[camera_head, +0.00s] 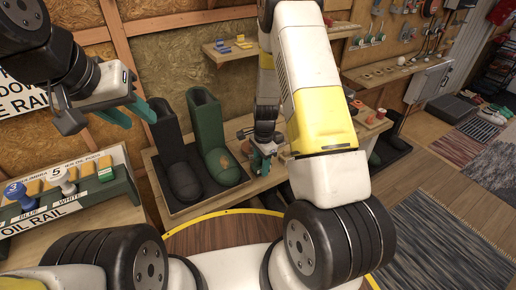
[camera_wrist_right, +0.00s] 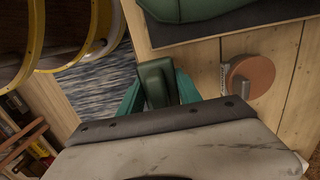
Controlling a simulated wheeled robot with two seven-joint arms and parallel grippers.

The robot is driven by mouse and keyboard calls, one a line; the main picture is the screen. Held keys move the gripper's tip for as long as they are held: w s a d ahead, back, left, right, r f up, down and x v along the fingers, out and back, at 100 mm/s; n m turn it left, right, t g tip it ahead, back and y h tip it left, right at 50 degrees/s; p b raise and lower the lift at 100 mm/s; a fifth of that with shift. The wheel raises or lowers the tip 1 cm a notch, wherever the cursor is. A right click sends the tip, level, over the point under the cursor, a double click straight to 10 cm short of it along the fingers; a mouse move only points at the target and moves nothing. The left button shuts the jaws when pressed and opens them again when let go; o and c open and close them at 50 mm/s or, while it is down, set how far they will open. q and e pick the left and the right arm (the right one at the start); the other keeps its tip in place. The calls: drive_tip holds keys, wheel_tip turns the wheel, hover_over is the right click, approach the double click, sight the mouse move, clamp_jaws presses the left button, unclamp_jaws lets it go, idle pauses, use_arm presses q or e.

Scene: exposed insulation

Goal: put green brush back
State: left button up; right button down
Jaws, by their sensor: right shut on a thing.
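In the right wrist view, my right gripper (camera_wrist_right: 158,95) is shut on a dark green block-shaped thing, which looks like the green brush (camera_wrist_right: 157,80). Its lower part is hidden behind the wrist. In the head view the brush is hard to make out between the fingers. My left gripper (camera_head: 136,112) hangs empty at the left above the rail rack, with its teal fingers apart.
A pair of boots, one black (camera_head: 176,160) and one green (camera_head: 215,140), stands on a dark tray on the wooden bench (camera_head: 240,127). A round brown tin (camera_wrist_right: 250,76) lies on the bench. A small shelf (camera_head: 228,52) is on the wall behind.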

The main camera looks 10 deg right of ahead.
drive_tip(key=w+d, duration=0.2)
drive_tip(key=w, duration=0.1)
drive_tip(key=shift+d+f, duration=0.1)
drive_tip(key=shift+f, duration=0.1)
drive_tip(key=shift+w+f, duration=0.1)
drive_tip(key=shift+f, duration=1.65)
drive_tip(key=shift+f, duration=0.1)
drive_tip(key=c, duration=0.8)
unclamp_jaws()
drive_tip(key=shift+c, duration=0.2)
